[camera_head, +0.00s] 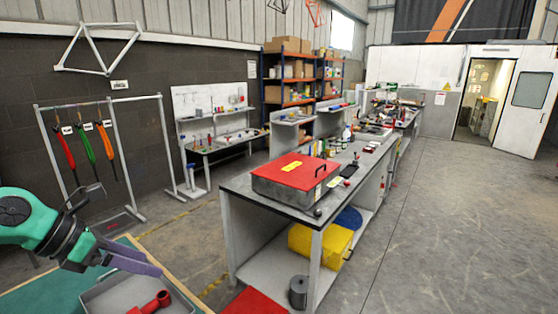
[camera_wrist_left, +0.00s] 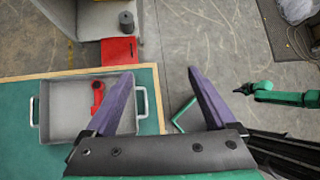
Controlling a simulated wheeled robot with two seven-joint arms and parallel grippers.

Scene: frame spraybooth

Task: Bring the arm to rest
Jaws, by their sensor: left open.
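My left gripper (camera_head: 158,268) comes in from the left in the head view, its purple fingers above the grey tray (camera_head: 97,296). In the left wrist view the same gripper (camera_wrist_left: 162,74) has its two fingers wide apart with nothing between them. The tray (camera_wrist_left: 50,128) lies left of the fingers, and its right handle shows between them. A red part (camera_wrist_left: 98,96) lies inside the tray, apart from the gripper. At the right of the wrist view is a green arm, seemingly my right one, with a small dark end (camera_wrist_left: 245,89); its jaws cannot be made out.
The tray stands on a green-topped table (camera_wrist_left: 18,105) with a wooden edge. A grey workbench (camera_head: 232,184) carries a red-lidded box (camera_head: 297,170); a yellow box (camera_head: 318,243) sits on its lower shelf. The floor at right is clear.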

